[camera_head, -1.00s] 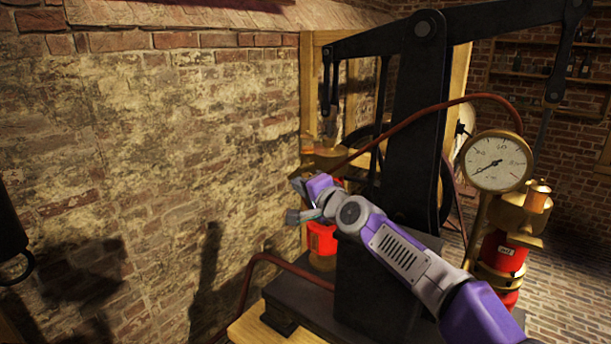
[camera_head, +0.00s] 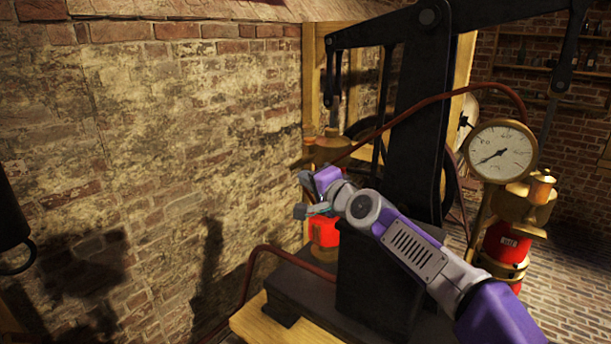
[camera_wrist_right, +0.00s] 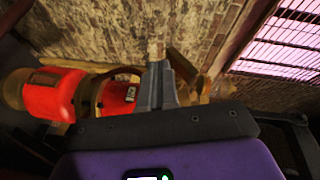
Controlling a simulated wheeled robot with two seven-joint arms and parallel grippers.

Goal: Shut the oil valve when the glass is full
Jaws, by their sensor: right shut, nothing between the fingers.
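A second red vessel (camera_head: 507,248) with a small label and brass top stands at the right. In the wrist view red vessels (camera_wrist_right: 48,93) lie left of the fingers. I cannot tell which part is the oil valve or the glass, nor any fill level. My left gripper is out of view.
A round gauge (camera_head: 501,151) stands above the right vessel. A black machine column with a beam (camera_head: 415,100) rises behind my right arm. A brick wall (camera_head: 180,150) bounds the left. A dark object with a ring (camera_head: 12,225) is at the left edge.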

